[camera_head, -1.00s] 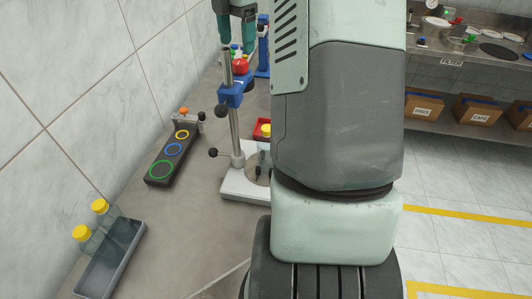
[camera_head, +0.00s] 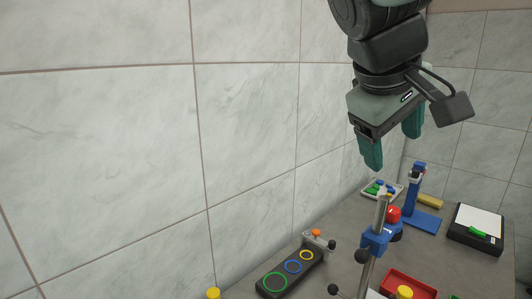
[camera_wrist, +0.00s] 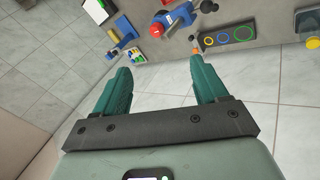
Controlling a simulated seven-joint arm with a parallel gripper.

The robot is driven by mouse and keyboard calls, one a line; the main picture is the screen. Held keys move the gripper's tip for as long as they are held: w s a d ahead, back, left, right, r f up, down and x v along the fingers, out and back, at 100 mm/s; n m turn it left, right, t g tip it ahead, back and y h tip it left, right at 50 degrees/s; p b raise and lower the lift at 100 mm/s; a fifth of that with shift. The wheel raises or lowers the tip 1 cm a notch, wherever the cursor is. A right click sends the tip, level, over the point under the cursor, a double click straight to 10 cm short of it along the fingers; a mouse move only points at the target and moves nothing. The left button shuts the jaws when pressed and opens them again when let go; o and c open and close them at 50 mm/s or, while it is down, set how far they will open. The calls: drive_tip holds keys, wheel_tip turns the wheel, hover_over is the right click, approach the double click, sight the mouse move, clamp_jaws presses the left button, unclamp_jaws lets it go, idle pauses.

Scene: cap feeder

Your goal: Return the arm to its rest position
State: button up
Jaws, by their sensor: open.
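My gripper (camera_head: 390,145) hangs at the upper right of the head view, well above the counter. Its two green fingers are apart with nothing between them. The wrist view also shows my gripper (camera_wrist: 166,72) open and empty, with the counter beyond the fingertips. No object touches the fingers.
Below my gripper stands a metal post (camera_head: 372,240) with a blue clamp and red knob. A black strip with coloured rings (camera_head: 291,268), a red tray (camera_head: 408,284), a blue stand (camera_head: 412,200) and a black-and-white device (camera_head: 476,229) are on the counter. The tiled wall (camera_head: 110,150) is at left.

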drive_tip(key=s+a+m+t, duration=0.1)
drive_tip(key=s+m+t, duration=0.1)
drive_tip(key=s+m, duration=0.5)
drive_tip(key=s+a+f+n+g+y, duration=0.1)
drive_tip(key=s+a+f+y, duration=0.3)
drive_tip(key=f, duration=0.5)
drive_tip(key=shift+s+a+n+y, duration=0.4)
drive_tip(key=shift+s+a+n, duration=0.4)
drive_tip(key=shift+a, duration=0.2)
drive_tip(key=shift+w+r, duration=0.1)
